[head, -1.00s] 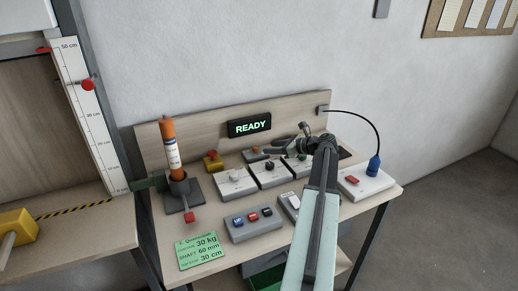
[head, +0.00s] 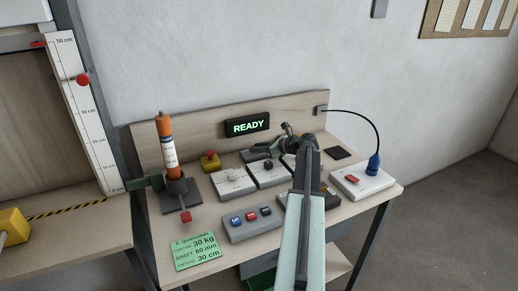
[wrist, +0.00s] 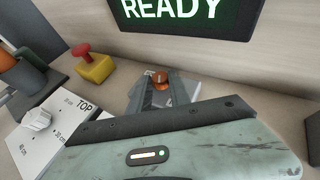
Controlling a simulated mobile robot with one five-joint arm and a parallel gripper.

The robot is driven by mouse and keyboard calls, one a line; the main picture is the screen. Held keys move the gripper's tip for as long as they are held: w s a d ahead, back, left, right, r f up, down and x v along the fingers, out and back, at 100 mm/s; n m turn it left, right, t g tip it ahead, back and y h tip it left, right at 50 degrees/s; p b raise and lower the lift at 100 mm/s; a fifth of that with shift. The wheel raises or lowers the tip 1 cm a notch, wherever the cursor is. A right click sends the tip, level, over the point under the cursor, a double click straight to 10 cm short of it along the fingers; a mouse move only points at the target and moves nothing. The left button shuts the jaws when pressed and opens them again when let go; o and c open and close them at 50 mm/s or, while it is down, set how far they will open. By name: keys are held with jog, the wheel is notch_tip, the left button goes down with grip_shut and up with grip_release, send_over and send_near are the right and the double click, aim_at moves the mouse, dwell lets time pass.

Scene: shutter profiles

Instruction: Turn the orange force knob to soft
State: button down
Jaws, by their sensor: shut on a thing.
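The orange force knob (wrist: 160,76) shows in the wrist view, on a small grey box at the back of the bench below the lit READY sign (wrist: 190,12). My gripper (wrist: 161,88) has its two fingers on either side of the knob and is shut on it. The fingers hide part of the knob and its box, and I cannot read any setting marks. In the head view my gripper (head: 257,153) reaches left over that box, and the knob is hidden.
A yellow box with a red button (head: 210,160) stands left of the knob. White dial boxes (head: 233,181) lie in front. An orange cylinder stands in a dark holder (head: 181,192) at left. A box with a blue plug (head: 362,182) is at right.

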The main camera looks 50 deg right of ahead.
jog(key=shift+w+d+n+g+y, duration=0.1)
jog(key=shift+d+n+g+y, duration=0.15)
jog(key=shift+n+y, duration=0.45)
jog(key=shift+w+d+n+g+y, duration=0.15)
jog(key=shift+n+g+y, duration=0.2)
jog(key=shift+n+y, duration=0.35)
jog(key=shift+d+n+g+y, duration=0.2)
jog(key=shift+n+g+y, duration=0.1)
jog(key=shift+n+y, duration=0.4)
jog(key=n+g+y, duration=0.2)
jog(key=shift+w+d+f+n+y, duration=0.1)
jog(key=shift+n+y, duration=0.3)
jog(key=shift+n+g+y, duration=0.3)
jog(key=shift+n+g, duration=0.1)
jog(key=c, duration=1.2)
grip_release()
jog(key=p+v, duration=0.3)
jog(key=v, duration=0.4)
jog(key=shift+r, duration=0.2)
jog(key=shift+s+d+f, duration=0.1)
jog(key=shift+s+d, duration=0.1)
jog(key=shift+s, duration=0.1)
